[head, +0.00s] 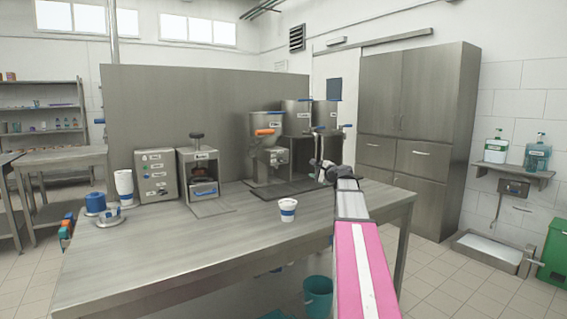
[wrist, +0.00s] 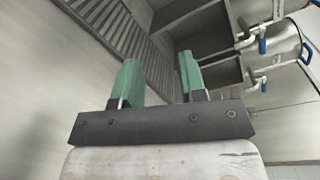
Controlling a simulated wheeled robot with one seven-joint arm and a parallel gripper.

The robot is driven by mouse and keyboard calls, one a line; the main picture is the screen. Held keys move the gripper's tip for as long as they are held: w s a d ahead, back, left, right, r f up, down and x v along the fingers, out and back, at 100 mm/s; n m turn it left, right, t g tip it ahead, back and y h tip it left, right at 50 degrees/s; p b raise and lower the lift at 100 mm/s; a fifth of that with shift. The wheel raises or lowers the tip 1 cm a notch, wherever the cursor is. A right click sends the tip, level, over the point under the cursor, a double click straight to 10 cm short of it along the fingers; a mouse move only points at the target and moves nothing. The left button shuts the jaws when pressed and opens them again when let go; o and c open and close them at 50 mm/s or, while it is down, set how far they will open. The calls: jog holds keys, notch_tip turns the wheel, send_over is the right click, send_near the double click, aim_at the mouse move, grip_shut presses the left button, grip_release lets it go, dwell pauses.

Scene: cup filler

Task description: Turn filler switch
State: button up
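In the wrist view, blue-handled levers (wrist: 262,46) show at the upper right, beyond the fingers. A grey box with labels and small coloured controls (head: 157,176) stands at the left; I cannot tell which control is the filler switch. My gripper (wrist: 158,62) is open, its green fingers apart with nothing between them. In the head view my arm reaches toward the units and the fingers are hard to make out.
A white cup with a blue band (head: 288,210) stands on the table (head: 215,240) near my arm. A small steel machine (head: 199,172) stands beside the grey box. White cups (head: 124,184) and blue-topped items are at the left. The table's middle is clear.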

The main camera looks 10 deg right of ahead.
aim_at(284, 160)
jog(key=w+a+n, duration=0.1)
jog(key=w+a, duration=0.2)
jog(key=w, duration=0.1)
jog(key=w+a+r+n, duration=0.1)
jog(key=w+a, duration=0.3)
jog(key=w, duration=0.1)
jog(key=w+a+r+n+t, duration=0.1)
jog(key=w+a, duration=0.3)
jog(key=shift+w+r+n, duration=0.15)
jog(key=shift+n, duration=0.15)
grip_shut()
